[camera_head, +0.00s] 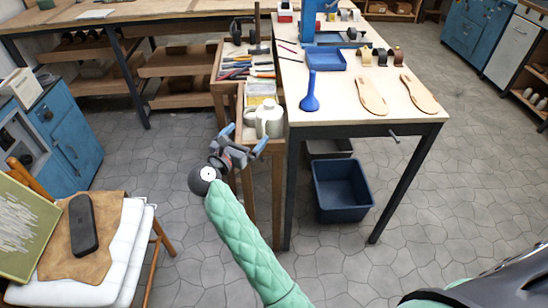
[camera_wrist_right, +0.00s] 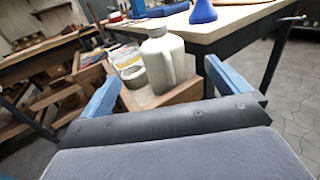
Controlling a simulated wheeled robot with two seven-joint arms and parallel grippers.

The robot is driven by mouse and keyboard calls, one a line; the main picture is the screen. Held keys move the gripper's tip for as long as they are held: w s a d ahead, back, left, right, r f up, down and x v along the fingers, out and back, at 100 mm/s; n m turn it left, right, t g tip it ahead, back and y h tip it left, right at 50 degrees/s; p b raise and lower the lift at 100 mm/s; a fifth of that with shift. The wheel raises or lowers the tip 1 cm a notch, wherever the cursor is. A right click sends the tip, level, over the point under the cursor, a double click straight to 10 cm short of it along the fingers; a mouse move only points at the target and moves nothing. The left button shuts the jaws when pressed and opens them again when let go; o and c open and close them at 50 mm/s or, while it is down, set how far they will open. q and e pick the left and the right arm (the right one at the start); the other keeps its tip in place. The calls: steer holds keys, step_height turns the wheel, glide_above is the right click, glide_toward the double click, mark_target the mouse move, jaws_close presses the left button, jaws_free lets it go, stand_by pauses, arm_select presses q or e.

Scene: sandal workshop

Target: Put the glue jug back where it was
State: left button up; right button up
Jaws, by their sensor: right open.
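The glue jug (camera_head: 269,119) is a pale grey-white jug with a handle. It stands upright at the near end of a narrow wooden stand (camera_head: 275,145) beside the workbench. It also shows in the right wrist view (camera_wrist_right: 163,60), straight ahead between the blue fingers. My right gripper (camera_head: 245,138) is open, with its blue fingertips just short of the jug. In the right wrist view, its fingers (camera_wrist_right: 168,92) are spread wide and a gap shows between them and the jug. My left gripper is not seen.
A workbench (camera_head: 337,114) with a blue funnel-like tool (camera_head: 310,95) and sole shapes (camera_head: 371,98) is right of the stand. A pale round container (camera_wrist_right: 134,77) sits beside the jug. A blue bin (camera_head: 342,190) is under the bench. A chair (camera_head: 125,250) stands at left.

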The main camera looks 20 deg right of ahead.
steer(key=s+a+r+n+t+y, duration=0.25)
steer(key=n+t+y, duration=0.35)
steer(key=n, duration=0.4)
steer(key=s+a+r+n+t+y, duration=0.2)
steer(key=s+a+n+t+y, duration=0.25)
steer(key=n, duration=0.55)
steer(key=s+a+f+n+g+y, duration=0.65)
steer(key=f+n+y, duration=0.4)
steer(key=n, duration=0.65)
steer(key=s+d+f+n+g, duration=0.3)
steer(key=s+f+n+g, duration=0.4)
steer(key=s+f, duration=0.35)
steer(key=s+d+f+n+g+h, duration=0.2)
steer(key=s+d, duration=0.3)
steer(key=s, duration=0.4)
steer(key=s+d+f+n+g+h, duration=0.1)
steer(key=s+d+f+g+h, duration=0.3)
steer(key=s, duration=0.5)
steer(key=shift+d+f+n+g, duration=0.25)
steer(key=shift+d+n+g, duration=0.25)
steer(key=shift+d, duration=0.65)
